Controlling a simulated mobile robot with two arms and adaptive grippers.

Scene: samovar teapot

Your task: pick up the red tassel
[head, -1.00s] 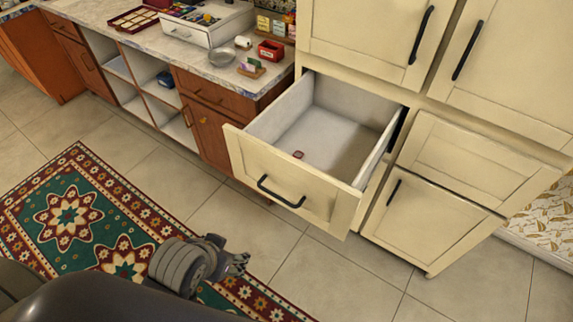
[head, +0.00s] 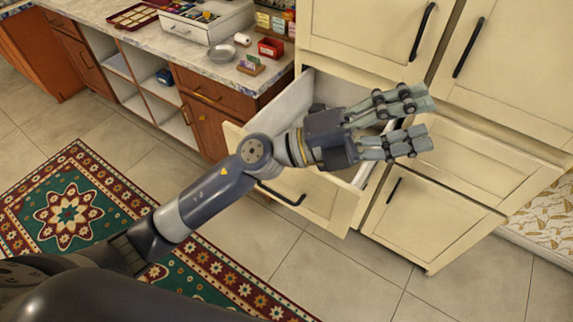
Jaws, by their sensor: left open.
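My left gripper (head: 424,120) is open and empty, held over the open cream drawer (head: 322,203). Its fingers point right, past the drawer's right side in the picture. The red tassel does not show now. A small reddish thing lay on the drawer floor in the earlier view, too small to identify surely. My left gripper and wrist now cover that spot. My right gripper is not in view.
The drawer juts out from a tall cream cabinet (head: 366,35) with black handles. A counter (head: 196,56) at left holds a red box (head: 271,48) and small items. A patterned rug (head: 70,215) lies on the tiled floor, which is clear in front of the drawer.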

